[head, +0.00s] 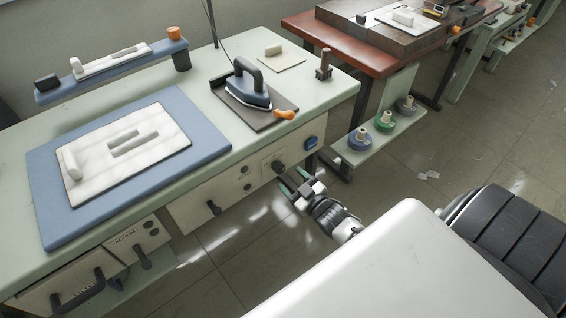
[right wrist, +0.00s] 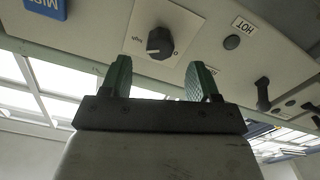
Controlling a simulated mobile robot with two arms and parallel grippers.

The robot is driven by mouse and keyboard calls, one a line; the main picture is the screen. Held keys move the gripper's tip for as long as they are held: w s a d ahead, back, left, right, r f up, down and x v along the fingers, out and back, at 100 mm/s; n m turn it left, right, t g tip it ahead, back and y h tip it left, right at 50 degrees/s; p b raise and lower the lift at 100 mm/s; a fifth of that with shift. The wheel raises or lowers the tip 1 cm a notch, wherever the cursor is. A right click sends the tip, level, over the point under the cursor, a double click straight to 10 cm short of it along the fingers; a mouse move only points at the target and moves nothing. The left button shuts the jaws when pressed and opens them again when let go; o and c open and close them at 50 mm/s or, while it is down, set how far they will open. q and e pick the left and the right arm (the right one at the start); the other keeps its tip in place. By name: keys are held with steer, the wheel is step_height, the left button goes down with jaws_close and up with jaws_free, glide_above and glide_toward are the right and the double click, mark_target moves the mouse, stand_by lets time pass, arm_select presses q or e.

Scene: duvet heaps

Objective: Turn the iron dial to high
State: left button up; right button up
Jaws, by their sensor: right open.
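The iron dial is a black round knob (head: 279,167) on a pale square plate on the table's front panel. In the right wrist view the knob (right wrist: 160,43) shows close, with small lettering beside it that looks like "High", upside down. I cannot tell clearly where its pointer stands. My right gripper (head: 292,180) is just in front of the panel, below the knob in the head view. In the right wrist view its green-padded fingers (right wrist: 160,63) are open and apart, with the knob beyond and between their tips, seemingly untouched. The iron (head: 250,88) stands on its dark rest. My left gripper is out of view.
A blue button (head: 310,143) marked "MIST" sits right of the dial in the head view. A "HOT" label (right wrist: 243,25) and small round black parts are nearby. A black lever (head: 213,208) juts from the panel. Thread spools (head: 384,121) stand on a low shelf to the right.

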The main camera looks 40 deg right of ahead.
steer(key=s, duration=0.5)
steer(key=shift+d, duration=0.2)
